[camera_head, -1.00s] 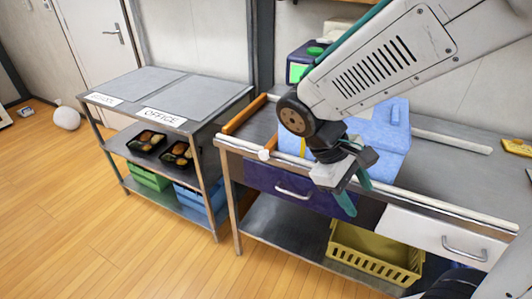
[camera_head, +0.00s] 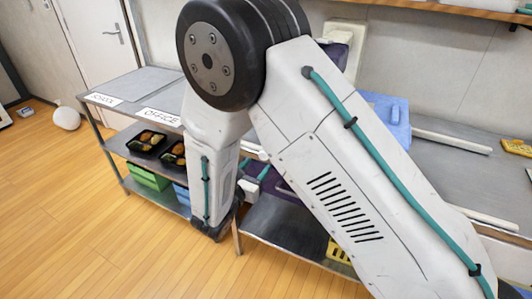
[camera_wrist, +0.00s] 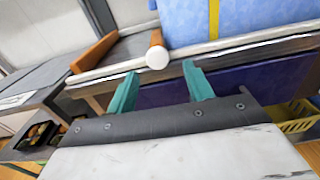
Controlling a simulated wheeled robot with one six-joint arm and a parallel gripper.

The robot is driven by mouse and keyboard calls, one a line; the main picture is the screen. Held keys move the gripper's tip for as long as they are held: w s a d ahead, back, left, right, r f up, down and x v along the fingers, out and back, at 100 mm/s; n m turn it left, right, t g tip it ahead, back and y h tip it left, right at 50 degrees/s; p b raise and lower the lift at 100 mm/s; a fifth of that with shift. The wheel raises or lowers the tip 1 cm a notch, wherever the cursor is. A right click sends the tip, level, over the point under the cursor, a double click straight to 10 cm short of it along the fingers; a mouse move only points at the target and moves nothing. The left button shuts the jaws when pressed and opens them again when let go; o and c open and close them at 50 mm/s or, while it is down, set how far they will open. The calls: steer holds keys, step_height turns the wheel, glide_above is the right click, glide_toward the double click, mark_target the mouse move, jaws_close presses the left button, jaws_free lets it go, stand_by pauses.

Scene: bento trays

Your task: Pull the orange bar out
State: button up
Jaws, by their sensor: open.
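An orange-brown bar (camera_wrist: 156,38) with a round white end cap lies on the counter in the wrist view. Its capped end reaches the front rail, facing me. A second orange-brown strip (camera_wrist: 94,52) runs along the counter's left edge. My gripper (camera_wrist: 160,88) is open and empty, its two teal fingers apart just in front of and below the white cap, not touching it as far as I can see. In the head view my gripper (camera_head: 252,182) is partly hidden behind my arm, and the bar is covered.
A blue box (camera_wrist: 240,20) stands right of the bar. Below the rail is a dark purple drawer (camera_wrist: 240,82). A yellow basket (camera_head: 340,254) sits on the lower shelf. A shelf rack (camera_head: 118,150) at left holds black bento trays (camera_head: 147,141). Open floor lies in front.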

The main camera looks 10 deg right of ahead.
mark_target(262, 157)
steer(key=shift+w+r, duration=0.15)
steer(key=shift+w, duration=0.15)
steer(key=x, duration=0.7)
steer(key=shift+w+d, duration=0.1)
steer(key=shift+w, duration=0.05)
